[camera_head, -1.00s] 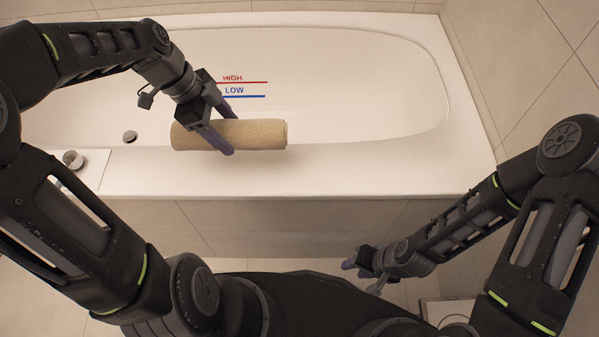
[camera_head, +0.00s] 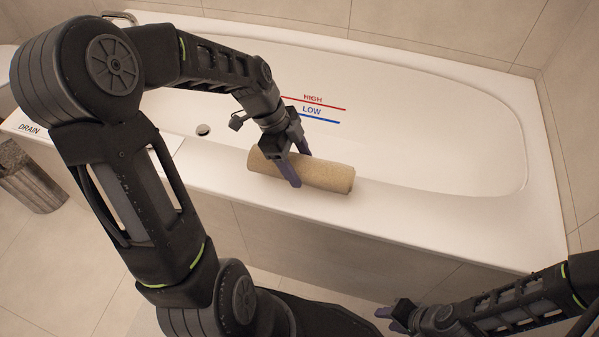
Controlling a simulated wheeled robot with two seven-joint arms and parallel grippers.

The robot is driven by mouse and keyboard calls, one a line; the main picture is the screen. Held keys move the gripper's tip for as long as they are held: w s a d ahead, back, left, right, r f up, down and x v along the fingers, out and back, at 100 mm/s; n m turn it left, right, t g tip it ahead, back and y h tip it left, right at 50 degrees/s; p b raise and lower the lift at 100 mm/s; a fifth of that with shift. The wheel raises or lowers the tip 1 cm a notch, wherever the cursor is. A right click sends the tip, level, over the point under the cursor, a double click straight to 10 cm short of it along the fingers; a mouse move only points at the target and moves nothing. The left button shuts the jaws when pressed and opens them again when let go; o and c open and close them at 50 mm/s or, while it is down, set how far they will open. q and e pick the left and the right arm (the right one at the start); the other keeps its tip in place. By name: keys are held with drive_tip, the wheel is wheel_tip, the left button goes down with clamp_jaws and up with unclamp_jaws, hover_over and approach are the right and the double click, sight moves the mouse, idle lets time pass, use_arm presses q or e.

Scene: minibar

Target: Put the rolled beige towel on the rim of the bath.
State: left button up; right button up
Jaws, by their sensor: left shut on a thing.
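The rolled beige towel (camera_head: 325,176) lies sideways in my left gripper (camera_head: 298,170). The gripper is shut on the towel near its middle, with the fingers reaching down over it. The towel is over the near rim of the bath (camera_head: 420,222); I cannot tell whether it touches the rim or hangs just above it. My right gripper (camera_head: 392,318) is low at the bottom right, in front of the bath and away from the towel. Its fingers are small and partly cut off, so their opening is unclear.
The white bath basin (camera_head: 430,150) holds HIGH and LOW marks on its far wall. A panel marked DRAIN (camera_head: 30,129) is at the left end of the rim. The rim right of the towel is clear.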

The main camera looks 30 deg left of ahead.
sight(299, 172)
use_arm(q)
drive_tip(key=shift+f+b, duration=0.4)
drive_tip(key=shift+f, duration=1.4)
drive_tip(key=shift+f, duration=0.2)
drive_tip(key=o, duration=1.6)
drive_tip(key=shift+c, duration=0.2)
drive_tip(key=shift+r, duration=0.15)
drive_tip(key=shift+r, duration=0.15)
drive_tip(key=p+v, duration=0.2)
drive_tip(key=v, duration=0.9)
drive_tip(key=shift+s+a+r, duration=0.15)
drive_tip(key=shift+a+r, duration=0.1)
drive_tip(key=shift+r, duration=0.1)
